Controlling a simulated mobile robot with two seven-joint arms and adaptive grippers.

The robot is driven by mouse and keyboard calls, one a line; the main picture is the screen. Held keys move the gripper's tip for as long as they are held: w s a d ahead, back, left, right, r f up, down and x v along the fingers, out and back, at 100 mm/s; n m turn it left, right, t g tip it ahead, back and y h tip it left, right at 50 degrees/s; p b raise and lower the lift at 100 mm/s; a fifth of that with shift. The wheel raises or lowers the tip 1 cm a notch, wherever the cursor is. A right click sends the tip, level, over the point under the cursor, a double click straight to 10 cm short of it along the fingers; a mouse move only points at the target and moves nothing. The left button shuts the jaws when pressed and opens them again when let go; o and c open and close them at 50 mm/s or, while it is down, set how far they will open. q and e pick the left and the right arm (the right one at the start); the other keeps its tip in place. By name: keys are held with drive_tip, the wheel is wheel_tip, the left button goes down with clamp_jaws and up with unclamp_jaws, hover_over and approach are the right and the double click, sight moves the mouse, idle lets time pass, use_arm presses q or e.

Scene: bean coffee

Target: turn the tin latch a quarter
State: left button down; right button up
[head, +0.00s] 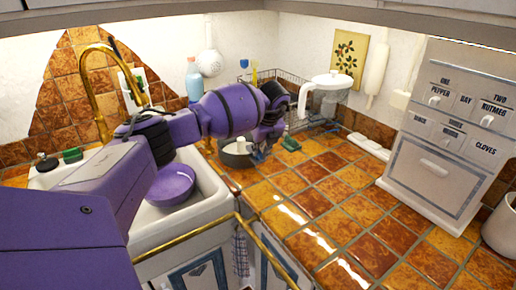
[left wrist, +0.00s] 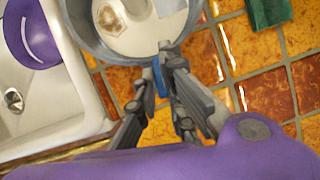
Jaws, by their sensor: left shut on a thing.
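In the left wrist view the tin (left wrist: 118,38) fills the top, with a blue-grey rim and a whitish inside or top bearing a brown patch. A small blue latch (left wrist: 160,84) sits at its near edge. My left gripper (left wrist: 164,72) is shut on the latch, its fingers partly hiding it. In the head view my left gripper (head: 262,148) is beside the tin's right side, small and partly hidden by my arm. My right gripper is in neither view.
The white sink (head: 208,196) with a purple bowl (head: 172,184) lies left of the tin. A green block (head: 290,144) and a dish rack (head: 295,115) stand close by on the right and behind. A drawer cabinet (head: 445,145) is far right. The front counter is clear.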

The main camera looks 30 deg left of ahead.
use_arm(q)
drive_tip(key=shift+s+f+n, duration=0.1)
drive_tip(key=shift+f+n, duration=0.1)
drive_tip(key=shift+n, duration=0.3)
drive_tip(key=c, duration=2.1)
unclamp_jaws()
drive_tip(key=shift+r, duration=0.1)
drive_tip(key=shift+d+r, duration=0.1)
drive_tip(key=shift+r, duration=0.05)
drive_tip(key=v, duration=1.1)
drive_tip(key=shift+d+r, duration=0.15)
drive_tip(key=shift+r, duration=0.15)
drive_tip(key=shift+f, duration=0.15)
